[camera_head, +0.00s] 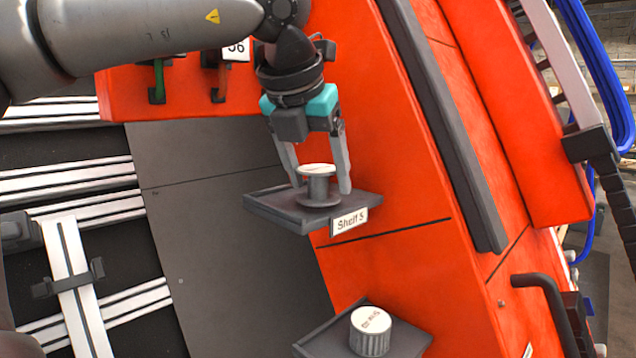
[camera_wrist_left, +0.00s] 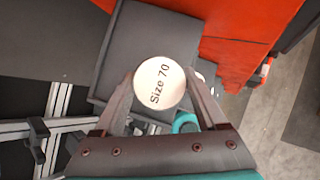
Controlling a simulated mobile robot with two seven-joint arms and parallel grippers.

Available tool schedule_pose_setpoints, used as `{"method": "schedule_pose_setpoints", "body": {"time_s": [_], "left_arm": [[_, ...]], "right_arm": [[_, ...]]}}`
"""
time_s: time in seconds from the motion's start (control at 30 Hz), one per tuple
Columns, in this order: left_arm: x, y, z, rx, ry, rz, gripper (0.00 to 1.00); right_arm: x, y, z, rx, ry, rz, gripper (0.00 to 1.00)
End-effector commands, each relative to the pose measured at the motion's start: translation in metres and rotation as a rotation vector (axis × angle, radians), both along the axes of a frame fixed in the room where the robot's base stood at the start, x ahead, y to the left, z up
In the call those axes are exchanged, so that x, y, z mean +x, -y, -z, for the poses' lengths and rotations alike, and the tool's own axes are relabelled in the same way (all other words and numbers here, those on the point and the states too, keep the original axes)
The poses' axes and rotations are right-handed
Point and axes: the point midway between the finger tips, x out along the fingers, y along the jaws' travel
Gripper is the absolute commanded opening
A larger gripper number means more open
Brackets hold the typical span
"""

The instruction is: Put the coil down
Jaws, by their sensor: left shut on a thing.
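The coil (camera_head: 318,188) is a grey spool with a pale round top, upright at the small dark shelf (camera_head: 270,207) tagged "Shelf 5". Its base looks on or just above the shelf; I cannot tell if they touch. My left gripper (camera_head: 321,184) points down, with one finger on each side of the coil, shut on it. In the left wrist view, the coil's top (camera_wrist_left: 160,84) reads "Size 70" between the fingertips (camera_wrist_left: 160,92), over the dark shelf plate (camera_wrist_left: 135,40). My right gripper is not in view.
Below, a second dark shelf (camera_head: 325,340) holds a ribbed grey cylinder (camera_head: 371,332) with a white top. An orange machine body (camera_head: 385,190) stands behind the shelves. Green and red handles (camera_head: 158,80) hang at upper left. Pale rails (camera_head: 75,285) run at left.

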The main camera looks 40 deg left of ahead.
Motion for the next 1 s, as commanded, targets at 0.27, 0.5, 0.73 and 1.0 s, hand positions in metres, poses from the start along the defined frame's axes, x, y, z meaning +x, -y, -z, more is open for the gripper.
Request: {"method": "schedule_pose_setpoints", "body": {"time_s": [0.27,0.5,0.73,1.0], "left_arm": [[0.0004,0.0001,0.0078,0.000,0.004,0.000,0.00],[0.0001,0.0001,0.0096,0.000,0.002,0.000,0.84],[0.0001,0.0001,0.0094,0.001,0.002,0.000,1.00],[-0.0019,0.0007,0.0030,0.001,0.004,0.000,1.00]], "right_arm": [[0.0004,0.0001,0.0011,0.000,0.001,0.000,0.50],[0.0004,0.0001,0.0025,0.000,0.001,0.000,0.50],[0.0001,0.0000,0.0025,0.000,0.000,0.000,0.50],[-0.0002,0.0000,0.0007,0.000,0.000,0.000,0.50]]}}
